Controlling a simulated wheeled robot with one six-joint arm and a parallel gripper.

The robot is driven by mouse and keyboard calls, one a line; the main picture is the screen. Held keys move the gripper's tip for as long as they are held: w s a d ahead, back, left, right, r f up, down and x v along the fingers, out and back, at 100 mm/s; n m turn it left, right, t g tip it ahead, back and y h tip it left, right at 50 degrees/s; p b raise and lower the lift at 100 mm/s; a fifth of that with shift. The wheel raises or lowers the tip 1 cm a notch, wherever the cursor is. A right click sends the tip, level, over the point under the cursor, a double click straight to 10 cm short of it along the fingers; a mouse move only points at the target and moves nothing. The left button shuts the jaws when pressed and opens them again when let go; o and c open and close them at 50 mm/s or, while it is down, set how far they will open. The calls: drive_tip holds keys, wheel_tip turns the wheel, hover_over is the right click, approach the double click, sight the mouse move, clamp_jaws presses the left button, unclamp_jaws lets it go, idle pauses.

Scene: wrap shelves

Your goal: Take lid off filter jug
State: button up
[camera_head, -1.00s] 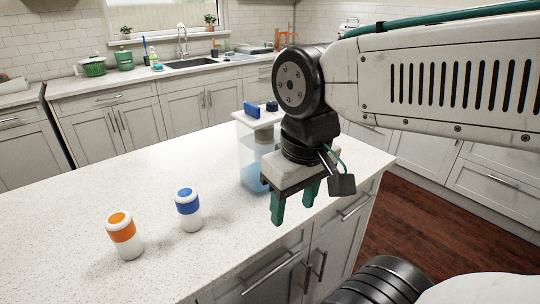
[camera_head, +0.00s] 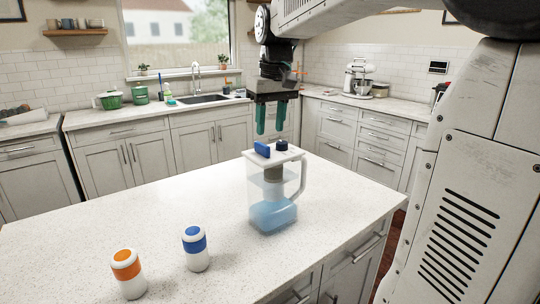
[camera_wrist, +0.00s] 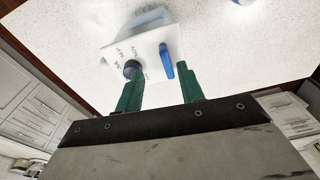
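The clear filter jug (camera_head: 262,188) stands upright on the white counter, with blue-tinted water low inside and a side handle at right. Its white lid (camera_head: 291,155) is on top, bearing a blue grip (camera_head: 262,149) and a dark blue knob (camera_head: 281,145). My gripper (camera_head: 271,131) is open and empty above the lid, fingers pointing down. In the wrist view the lid (camera_wrist: 148,48) lies beyond the fingertips. The blue grip (camera_wrist: 166,61) appears between the fingers, nearer the right one, and the left finger partly overlaps the knob (camera_wrist: 129,67).
An orange-banded canister (camera_head: 127,272) and a blue-banded canister (camera_head: 195,248) stand on the counter (camera_head: 110,225) left of the jug. The counter around the jug is otherwise clear. A sink (camera_head: 203,99) and green pots (camera_head: 109,99) are on the back worktop.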

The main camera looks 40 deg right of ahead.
sight(262, 144)
drive_tip(key=shift+n, duration=0.4)
drive_tip(key=f, duration=0.1)
drive_tip(key=w+f, duration=0.1)
drive_tip(key=f, duration=0.1)
drive_tip(key=w+a+f, duration=0.1)
drive_tip(key=f, duration=0.1)
drive_tip(key=shift+w+f, duration=0.15)
clamp_jaws()
